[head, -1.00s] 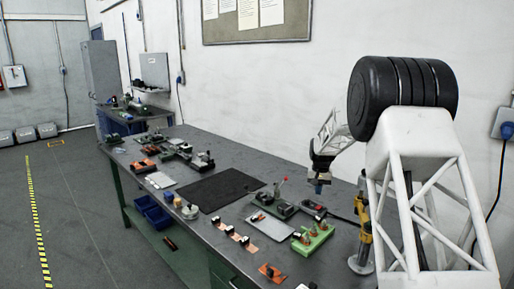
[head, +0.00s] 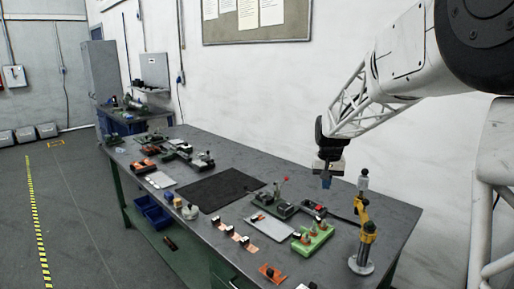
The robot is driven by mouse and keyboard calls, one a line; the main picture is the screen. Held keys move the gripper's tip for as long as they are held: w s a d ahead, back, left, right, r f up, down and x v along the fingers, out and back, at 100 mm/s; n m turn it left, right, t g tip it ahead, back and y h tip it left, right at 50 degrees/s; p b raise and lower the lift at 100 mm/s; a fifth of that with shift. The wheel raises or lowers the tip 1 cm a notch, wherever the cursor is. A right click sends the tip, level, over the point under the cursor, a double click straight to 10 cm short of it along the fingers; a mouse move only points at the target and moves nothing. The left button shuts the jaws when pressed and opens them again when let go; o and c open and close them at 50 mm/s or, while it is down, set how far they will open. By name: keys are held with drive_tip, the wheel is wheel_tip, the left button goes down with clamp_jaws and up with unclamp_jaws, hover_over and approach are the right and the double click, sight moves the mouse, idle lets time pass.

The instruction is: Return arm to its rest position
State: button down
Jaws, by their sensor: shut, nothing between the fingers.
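My gripper (head: 326,182) hangs pointing down above the right part of the workbench (head: 318,272), at the end of my white lattice arm. It is small in the head view, its blue fingertips are together, and nothing shows between them. It is clear of the bench top. It appears above and behind the green block with copper-coloured pegs (head: 312,238) and left of the yellow and grey stand (head: 363,235). My arm reaches in from the upper right.
A dark mat (head: 220,190) lies mid-bench. A device with a red-tipped lever (head: 282,205) stands right of it. Copper foil pieces (head: 232,236) with dark blocks lie along the front edge. Blue bins (head: 153,216) sit below. A wall is behind the bench.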

drive_tip(key=s+a+n, duration=0.1)
drive_tip(key=s+a, duration=0.1)
drive_tip(key=s, duration=1.9)
drive_tip(key=s+a+t, duration=0.1)
drive_tip(key=s, duration=2.1)
drive_tip(key=shift+s+a+n+t, duration=0.3)
drive_tip(key=shift+a+n, duration=0.05)
drive_tip(key=shift+n, duration=0.05)
